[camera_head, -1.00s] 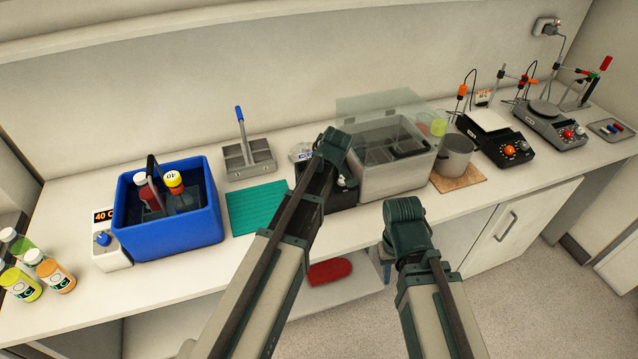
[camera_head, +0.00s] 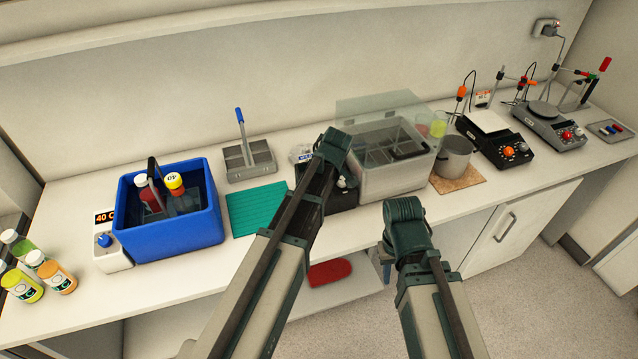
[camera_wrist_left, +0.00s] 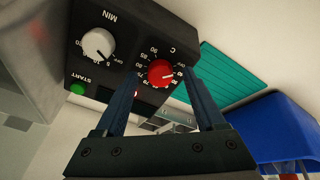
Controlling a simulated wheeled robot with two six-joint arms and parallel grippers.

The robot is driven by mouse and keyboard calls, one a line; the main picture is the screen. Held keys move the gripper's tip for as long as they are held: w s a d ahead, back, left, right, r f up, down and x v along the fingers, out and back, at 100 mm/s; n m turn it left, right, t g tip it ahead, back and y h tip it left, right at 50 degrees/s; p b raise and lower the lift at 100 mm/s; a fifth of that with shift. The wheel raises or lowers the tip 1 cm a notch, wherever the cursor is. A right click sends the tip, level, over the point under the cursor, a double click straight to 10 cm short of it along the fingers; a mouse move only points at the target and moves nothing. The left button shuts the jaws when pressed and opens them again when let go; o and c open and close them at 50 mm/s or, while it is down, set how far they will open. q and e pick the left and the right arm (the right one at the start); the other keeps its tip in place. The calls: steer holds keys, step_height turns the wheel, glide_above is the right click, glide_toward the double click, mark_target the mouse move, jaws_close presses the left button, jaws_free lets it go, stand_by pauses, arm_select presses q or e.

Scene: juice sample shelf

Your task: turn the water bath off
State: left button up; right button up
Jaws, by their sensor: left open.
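The water bath is a steel tank (camera_head: 385,183) with a raised clear lid and a black control box (camera_head: 342,197) on its left, partly hidden by my left arm. In the left wrist view the control box (camera_wrist_left: 125,50) has a white MIN knob (camera_wrist_left: 98,44), a red temperature knob (camera_wrist_left: 161,72), a green START button (camera_wrist_left: 78,88) and a small red light (camera_wrist_left: 135,95). My left gripper (camera_wrist_left: 161,78) is open, its fingertips on either side of the red knob; contact is unclear. My right gripper (camera_head: 387,257) hangs before the bench, mostly hidden by its wrist.
A blue tub (camera_head: 180,237) with bottles and a 40 C control unit (camera_head: 112,252) stands left. Several bottles (camera_head: 45,275) stand at far left.

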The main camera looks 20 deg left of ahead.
arm_select(q)
steer(key=p+v, duration=1.1)
steer(key=v, duration=0.2)
steer(key=shift+p, duration=0.4)
steer(key=s+d+f+m+g+h+b, duration=0.1)
steer(key=s+d+f+m+b, duration=0.3)
steer(key=s+f+m+b, duration=0.3)
steer(key=s+d+f+m+g+b, duration=0.2)
steer(key=s+d+f+m+b, duration=0.3)
steer(key=s+m, duration=0.5)
steer(key=s+f+b, duration=0.2)
steer(key=s+f, duration=0.1)
steer(key=shift+m+h, duration=0.3)
steer(key=shift+h, duration=0.1)
